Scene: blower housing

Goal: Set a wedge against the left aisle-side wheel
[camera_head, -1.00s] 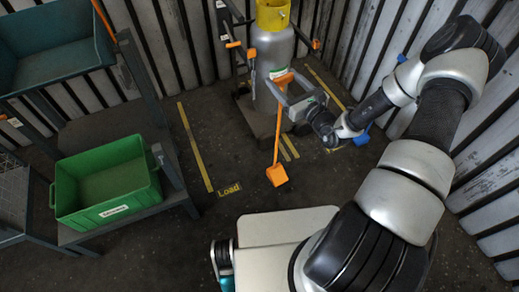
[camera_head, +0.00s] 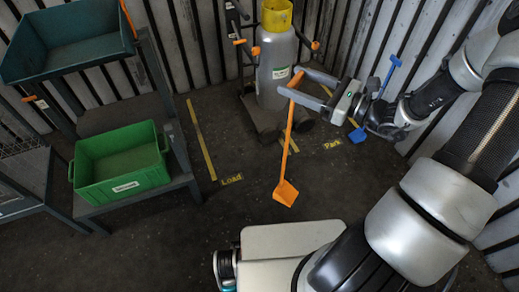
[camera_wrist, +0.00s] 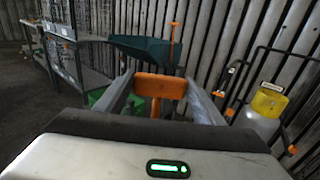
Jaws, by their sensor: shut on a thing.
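An orange wedge (camera_head: 286,192) on a long upright orange handle hangs from my gripper (camera_head: 291,82). My gripper is shut on the handle's top grip, also seen between the fingers in the wrist view (camera_wrist: 160,86). The wedge appears in front of the cylinder cart, apart from its wheels; whether it touches the floor I cannot tell. The cart's left aisle-side wheel (camera_head: 268,132) shows low at its front, and a right wheel (camera_head: 304,121) is partly behind the handle. A blue wedge (camera_head: 358,135) with a long handle stands by the right wall.
The cart carries a grey cylinder (camera_head: 277,65) with a yellow collar. Yellow floor lines and "Load" (camera_head: 232,179) and "Park" (camera_head: 332,144) marks lie around it. A green crate (camera_head: 122,184) sits on a rack at left, below a teal bin (camera_head: 70,55). Floor left of the wedge is clear.

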